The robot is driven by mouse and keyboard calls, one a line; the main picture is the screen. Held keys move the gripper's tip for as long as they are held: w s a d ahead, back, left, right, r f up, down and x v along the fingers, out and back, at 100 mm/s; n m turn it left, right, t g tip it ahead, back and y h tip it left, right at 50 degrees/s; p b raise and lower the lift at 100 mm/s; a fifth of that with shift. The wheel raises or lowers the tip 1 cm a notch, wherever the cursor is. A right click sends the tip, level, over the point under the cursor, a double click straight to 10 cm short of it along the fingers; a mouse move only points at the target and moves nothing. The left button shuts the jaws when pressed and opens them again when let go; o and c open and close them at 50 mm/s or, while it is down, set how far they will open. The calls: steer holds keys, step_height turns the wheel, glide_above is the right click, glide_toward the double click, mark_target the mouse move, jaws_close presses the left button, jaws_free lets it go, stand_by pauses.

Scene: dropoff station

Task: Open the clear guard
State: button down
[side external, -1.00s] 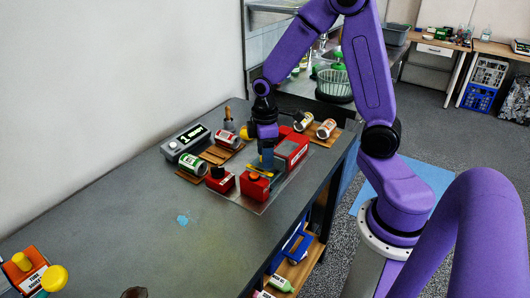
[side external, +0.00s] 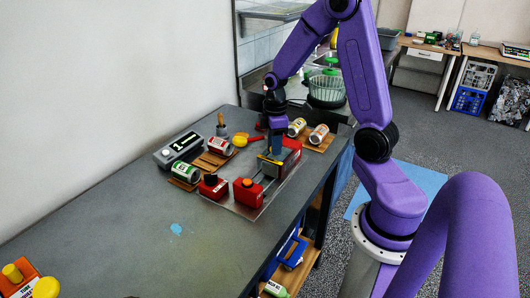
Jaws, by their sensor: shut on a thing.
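My gripper (side external: 276,152) points down over the left part of the red machine (side external: 291,158) on the table. It is shut on what looks like the yellow-edged handle of the clear guard (side external: 268,158). The see-through panel itself is too faint to make out, so I cannot tell its angle. A grey metal part shows just below the gripper.
Two cans on a wooden board (side external: 322,146) are at right. The front table is mostly clear.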

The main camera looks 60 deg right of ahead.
steer(key=shift+d, duration=0.9)
steer(key=c, duration=0.8)
jaws_free()
step_height(320, 180, up, 18)
steer(key=shift+f, duration=0.2)
steer(key=shift+a, duration=0.1)
